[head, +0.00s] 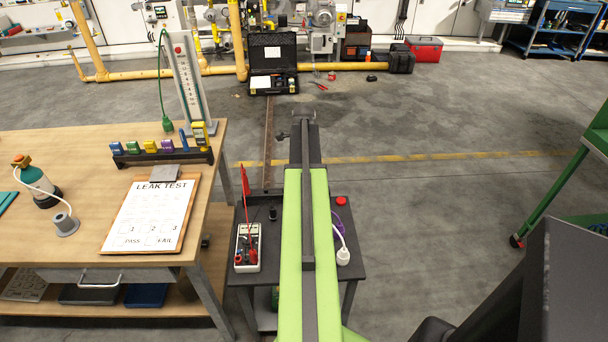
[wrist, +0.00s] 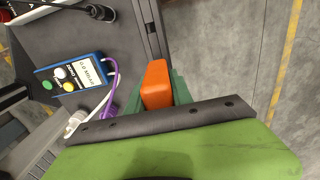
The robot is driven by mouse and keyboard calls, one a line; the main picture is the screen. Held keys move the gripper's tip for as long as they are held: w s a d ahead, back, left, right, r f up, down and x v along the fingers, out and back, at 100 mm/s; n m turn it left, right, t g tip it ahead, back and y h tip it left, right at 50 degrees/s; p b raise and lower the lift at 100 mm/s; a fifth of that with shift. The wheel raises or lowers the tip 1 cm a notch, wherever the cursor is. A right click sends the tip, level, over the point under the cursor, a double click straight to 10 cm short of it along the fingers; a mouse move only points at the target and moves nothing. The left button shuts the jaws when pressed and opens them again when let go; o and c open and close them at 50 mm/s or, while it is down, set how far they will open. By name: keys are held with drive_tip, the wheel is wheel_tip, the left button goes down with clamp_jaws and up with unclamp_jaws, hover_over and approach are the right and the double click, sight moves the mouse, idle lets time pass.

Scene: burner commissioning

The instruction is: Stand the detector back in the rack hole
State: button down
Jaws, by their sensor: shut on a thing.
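My gripper shows in the wrist view (wrist: 157,92), its dark green fingers shut on an orange block-shaped thing, which looks like the detector (wrist: 157,80). In the head view my gripper (head: 304,118) is the dark end of the arm, beyond the small dark cart; the orange thing cannot be made out there. The dark rack (head: 165,159) stands on the wooden bench at the left, with several small coloured units along it and a taller yellow instrument (head: 199,135) at its right end. An empty hole in it cannot be told. My gripper is right of the rack.
The cart (head: 258,214) holds a white meter with red leads (head: 247,247) and a blue device (wrist: 70,73). A leak test clipboard (head: 152,213), a gas bottle (head: 36,178) and a tall gauge board (head: 187,80) are on the bench.

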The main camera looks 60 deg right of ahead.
drive_tip(key=shift+f, duration=0.35)
drive_tip(key=c, duration=1)
unclamp_jaws()
drive_tip(key=shift+r, duration=0.1)
drive_tip(key=shift+c, duration=0.2)
wheel_tip(320, 180, up, 17)
drive_tip(key=p, duration=1.7)
drive_tip(key=shift+r, duration=0.2)
